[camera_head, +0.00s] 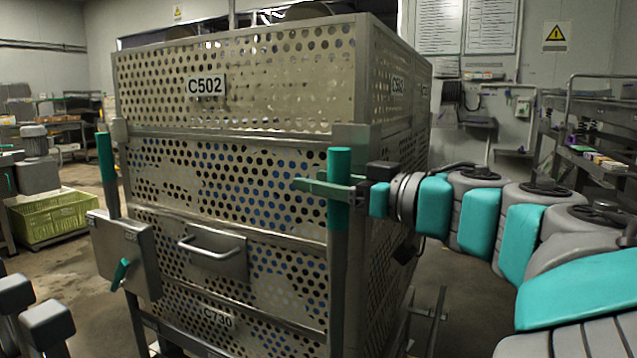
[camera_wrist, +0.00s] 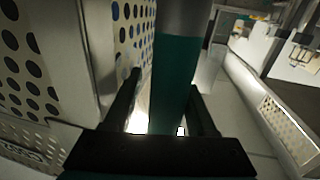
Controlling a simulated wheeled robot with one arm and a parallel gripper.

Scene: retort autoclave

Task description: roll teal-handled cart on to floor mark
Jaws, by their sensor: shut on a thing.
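The cart (camera_head: 338,290) is a steel frame holding stacked perforated baskets, the top one labelled C502 (camera_head: 206,85). It has two upright teal handles, a right one (camera_head: 339,215) and a left one (camera_head: 106,165). My gripper (camera_head: 335,190) is shut on the right handle, with my arm reaching in from the right. In the wrist view the teal handle (camera_wrist: 175,75) stands between the two dark fingers (camera_wrist: 160,112). No floor mark can be made out in either view; the cart hides much of the floor.
A yellow-green crate (camera_head: 55,220) stands on the floor at the left, beside a grey machine (camera_head: 38,172). A shelf rack (camera_head: 600,130) with small items is along the right. Some bare floor (camera_head: 75,280) shows at the left front of the cart. Metal bars (camera_head: 430,315) stick out low at the cart's right.

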